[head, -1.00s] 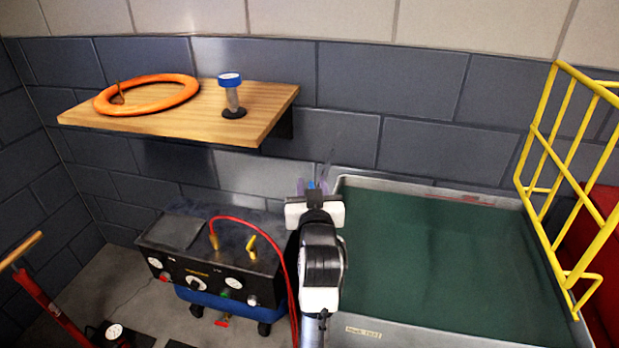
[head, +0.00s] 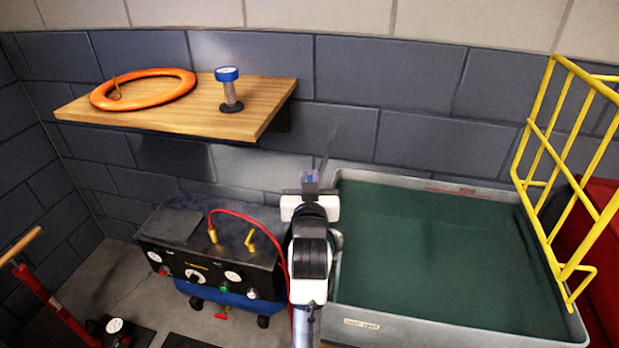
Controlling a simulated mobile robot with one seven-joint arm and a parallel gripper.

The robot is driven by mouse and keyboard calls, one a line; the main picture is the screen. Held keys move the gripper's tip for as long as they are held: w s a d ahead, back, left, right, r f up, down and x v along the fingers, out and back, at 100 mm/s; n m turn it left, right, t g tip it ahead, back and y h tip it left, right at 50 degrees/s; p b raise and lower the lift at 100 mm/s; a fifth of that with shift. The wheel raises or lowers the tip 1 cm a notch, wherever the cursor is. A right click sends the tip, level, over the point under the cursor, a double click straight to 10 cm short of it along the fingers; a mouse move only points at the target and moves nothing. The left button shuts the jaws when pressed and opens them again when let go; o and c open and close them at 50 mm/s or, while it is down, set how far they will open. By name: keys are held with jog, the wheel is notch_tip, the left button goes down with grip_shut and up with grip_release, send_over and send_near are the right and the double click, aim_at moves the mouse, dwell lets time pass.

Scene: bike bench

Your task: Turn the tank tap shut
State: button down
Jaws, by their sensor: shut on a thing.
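The grey tank (head: 460,336) with dark green water stands at the right, against the wall. My gripper (head: 311,178) is at the tank's back left corner, pointing away from the camera. It is shut on a small blue piece (head: 311,180) that shows between its fingers. This piece may be the tap's handle, but my gripper and wrist hide most of it. Another small red tap (head: 222,315) shows low under the black and blue compressor (head: 210,265).
A wooden shelf (head: 185,122) above holds an orange ring (head: 145,100) and a blue-topped stand (head: 229,90). A yellow rack (head: 540,150) rises at the tank's right. A red hose (head: 265,222) curves from the compressor beside my arm.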

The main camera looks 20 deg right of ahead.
jog(key=shift+d+m+g+h, duration=0.15)
jog(key=shift+m+g+h, duration=0.8)
jog(key=shift+h, duration=0.65)
jog(key=shift+m, duration=0.25)
jog(key=c, duration=1.5)
grip_release()
jog(key=shift+s+p, duration=0.2)
jog(key=shift+p, duration=0.1)
